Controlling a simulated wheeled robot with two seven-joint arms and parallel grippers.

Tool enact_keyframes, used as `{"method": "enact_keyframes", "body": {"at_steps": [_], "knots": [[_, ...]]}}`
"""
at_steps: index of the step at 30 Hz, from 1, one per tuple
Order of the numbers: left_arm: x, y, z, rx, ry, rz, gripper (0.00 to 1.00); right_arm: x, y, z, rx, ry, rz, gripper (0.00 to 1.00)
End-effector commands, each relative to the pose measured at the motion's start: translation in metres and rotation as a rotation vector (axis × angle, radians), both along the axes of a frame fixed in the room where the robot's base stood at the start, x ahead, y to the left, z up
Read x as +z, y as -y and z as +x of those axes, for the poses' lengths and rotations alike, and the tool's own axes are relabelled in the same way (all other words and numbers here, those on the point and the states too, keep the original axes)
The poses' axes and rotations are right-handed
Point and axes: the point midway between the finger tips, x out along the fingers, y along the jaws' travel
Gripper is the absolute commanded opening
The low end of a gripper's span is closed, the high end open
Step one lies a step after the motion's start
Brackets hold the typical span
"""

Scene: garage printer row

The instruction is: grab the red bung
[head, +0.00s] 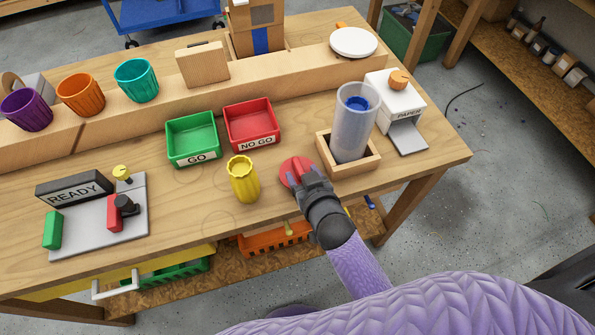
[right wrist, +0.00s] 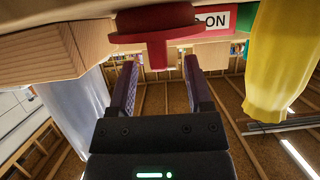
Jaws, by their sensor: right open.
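The red bung (head: 296,168) sits on the table near its front edge, right of the yellow fluted cup. It has a wide round top and a narrower handle-like part. My right gripper (head: 305,183) reaches it from the front and partly covers it. In the right wrist view, the bung (right wrist: 155,24) lies just beyond my open fingers (right wrist: 160,70). Its narrow part points in between the two fingertips, with a gap on each side. My left gripper is not in view.
The yellow cup (head: 243,180) stands close left. A clear tube (head: 351,130) in a wooden holder (head: 364,167) stands close right. The green GO tray (head: 192,157) and red NO GO tray (head: 251,143) lie behind. A paper dispenser (head: 390,103) is at the right.

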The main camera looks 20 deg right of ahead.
Motion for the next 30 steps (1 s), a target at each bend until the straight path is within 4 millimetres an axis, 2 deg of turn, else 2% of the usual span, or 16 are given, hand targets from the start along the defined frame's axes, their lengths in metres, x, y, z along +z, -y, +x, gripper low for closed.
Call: {"method": "enact_keyframes", "body": {"at_steps": [3,5,12,21,30], "knots": [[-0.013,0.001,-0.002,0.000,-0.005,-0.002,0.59,-0.010,-0.001,0.023,0.001,0.001,-0.002,0.65],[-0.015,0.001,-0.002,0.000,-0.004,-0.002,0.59,-0.012,-0.001,0.029,0.000,0.000,-0.001,0.65],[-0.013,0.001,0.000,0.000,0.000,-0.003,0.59,-0.010,-0.002,0.032,0.000,-0.001,0.000,0.65],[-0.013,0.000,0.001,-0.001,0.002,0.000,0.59,-0.010,-0.002,0.032,0.000,-0.001,0.000,0.01],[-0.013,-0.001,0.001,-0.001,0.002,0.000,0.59,-0.010,-0.002,0.031,0.000,-0.001,-0.001,0.00]]}}
